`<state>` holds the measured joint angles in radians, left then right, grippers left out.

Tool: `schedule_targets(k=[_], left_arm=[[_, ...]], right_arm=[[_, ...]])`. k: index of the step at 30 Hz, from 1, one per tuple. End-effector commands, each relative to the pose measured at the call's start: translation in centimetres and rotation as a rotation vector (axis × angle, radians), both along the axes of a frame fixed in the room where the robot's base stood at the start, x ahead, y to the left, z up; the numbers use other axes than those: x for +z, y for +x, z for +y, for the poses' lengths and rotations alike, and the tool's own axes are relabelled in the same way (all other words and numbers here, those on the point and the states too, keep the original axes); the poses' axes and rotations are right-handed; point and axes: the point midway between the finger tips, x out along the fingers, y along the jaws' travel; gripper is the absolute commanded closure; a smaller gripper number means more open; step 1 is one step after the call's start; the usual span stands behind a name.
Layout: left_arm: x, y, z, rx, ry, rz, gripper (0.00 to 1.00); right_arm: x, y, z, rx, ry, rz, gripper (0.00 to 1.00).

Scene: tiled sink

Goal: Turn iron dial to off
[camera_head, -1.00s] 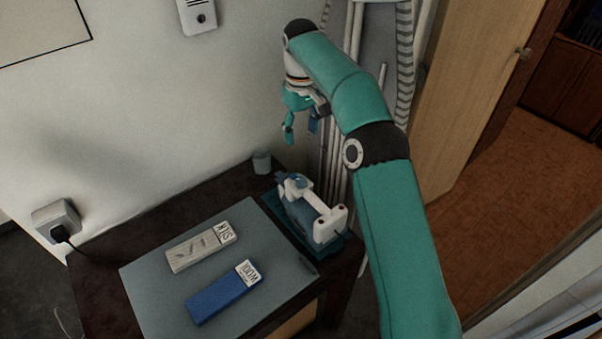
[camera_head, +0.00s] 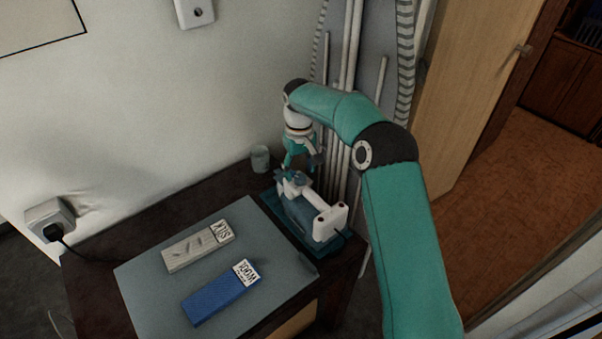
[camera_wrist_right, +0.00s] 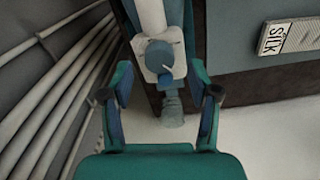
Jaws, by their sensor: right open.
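The white and blue iron (camera_head: 325,222) rests on a teal stand (camera_head: 338,243) at the table's right back corner. Its blue round dial (camera_head: 300,178) sits on the end nearest the wall. In the right wrist view the dial (camera_wrist_right: 158,56) shows on a white face, with a thin light mark at its side. My right gripper (camera_head: 301,168) is open and points down just over the dial end. In the wrist view its two fingers (camera_wrist_right: 160,93) stand apart at either side of the dial, not visibly touching it. My left gripper is not in view.
A small grey cup (camera_head: 260,159) stands behind the iron. A grey mat (camera_head: 150,300) carries the SILK block (camera_head: 198,247) and the blue WOOL block (camera_head: 221,293). White pipes (camera_head: 347,110) rise close behind the gripper. A plug (camera_head: 50,220) is on the wall at left.

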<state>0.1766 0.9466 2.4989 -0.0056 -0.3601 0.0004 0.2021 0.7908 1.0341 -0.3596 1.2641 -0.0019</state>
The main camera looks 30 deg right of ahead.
Motion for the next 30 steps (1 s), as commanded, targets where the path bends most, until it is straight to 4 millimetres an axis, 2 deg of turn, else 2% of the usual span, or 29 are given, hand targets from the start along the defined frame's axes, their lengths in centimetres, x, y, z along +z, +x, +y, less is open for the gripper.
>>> schedule_targets(k=[6,16,26,27,30], left_arm=[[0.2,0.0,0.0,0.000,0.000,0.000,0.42],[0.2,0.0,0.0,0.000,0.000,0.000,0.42],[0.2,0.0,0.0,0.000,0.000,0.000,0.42],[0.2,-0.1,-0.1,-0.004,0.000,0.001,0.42],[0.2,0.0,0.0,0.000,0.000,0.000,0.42]], right_arm=[[-1.8,0.0,0.0,0.000,-0.001,0.000,0.39],[-2.1,0.0,0.0,0.000,-0.001,-0.001,0.41],[-2.0,0.0,0.0,0.000,-0.001,-0.001,0.96],[-2.1,0.0,-0.8,-0.003,-0.001,-0.001,1.00],[-2.0,0.0,-0.3,0.002,-0.001,-0.001,0.99]])
